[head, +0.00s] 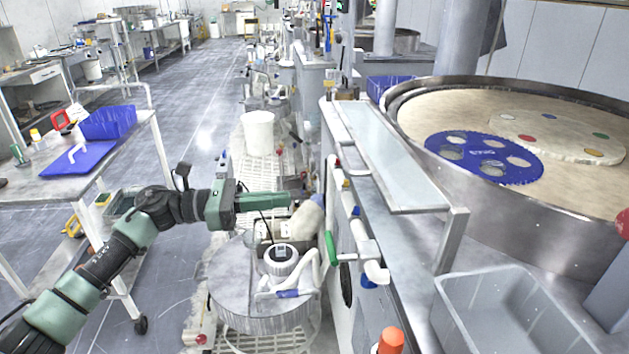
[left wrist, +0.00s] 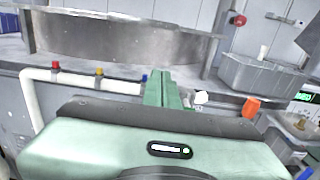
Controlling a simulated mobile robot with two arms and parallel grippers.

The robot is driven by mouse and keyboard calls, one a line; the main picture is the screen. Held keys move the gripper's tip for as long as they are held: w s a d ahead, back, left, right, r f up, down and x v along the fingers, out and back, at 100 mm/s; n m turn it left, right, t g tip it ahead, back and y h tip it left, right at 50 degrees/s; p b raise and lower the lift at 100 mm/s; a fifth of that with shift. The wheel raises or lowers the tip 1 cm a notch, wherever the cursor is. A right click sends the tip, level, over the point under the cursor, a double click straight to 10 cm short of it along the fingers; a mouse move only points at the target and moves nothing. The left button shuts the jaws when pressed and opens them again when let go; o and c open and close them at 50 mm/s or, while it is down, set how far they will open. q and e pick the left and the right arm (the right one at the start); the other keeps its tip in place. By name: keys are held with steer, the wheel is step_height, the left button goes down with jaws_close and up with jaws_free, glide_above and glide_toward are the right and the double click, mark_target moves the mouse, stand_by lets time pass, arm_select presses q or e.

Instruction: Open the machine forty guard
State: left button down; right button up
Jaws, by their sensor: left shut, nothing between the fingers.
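A long pale panel in a grey frame (head: 390,150), which looks like the guard, runs along the near edge of the machine in the head view. It stands beside the round basin (head: 500,215) and has a bracket at its near end. I cannot read any machine number. My left gripper (head: 290,200) is shut and empty, left of the machine's front and apart from the panel. In the left wrist view its closed green fingers (left wrist: 160,88) point toward the machine front, with the basin wall (left wrist: 120,42) beyond. My right gripper is not in view.
A white pipe (head: 352,215) with coloured valves runs along the machine front. A round grey drum (head: 240,290) with a white canister (head: 282,262) stands below my left arm. A grey bin (head: 500,310) is at near right.

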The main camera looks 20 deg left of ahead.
arm_select(q)
steer(key=p+x, duration=0.1)
steer(key=x, duration=0.4)
steer(key=p+x, duration=0.2)
steer(key=x, duration=0.3)
steer(key=shift+s+r+p, duration=0.1)
steer(key=shift+r+p, duration=0.15)
steer(key=shift+p, duration=0.05)
steer(key=r+p, duration=0.2)
steer(key=r, duration=0.1)
steer(key=shift+d+r, duration=0.25)
steer(key=shift+d, duration=0.15)
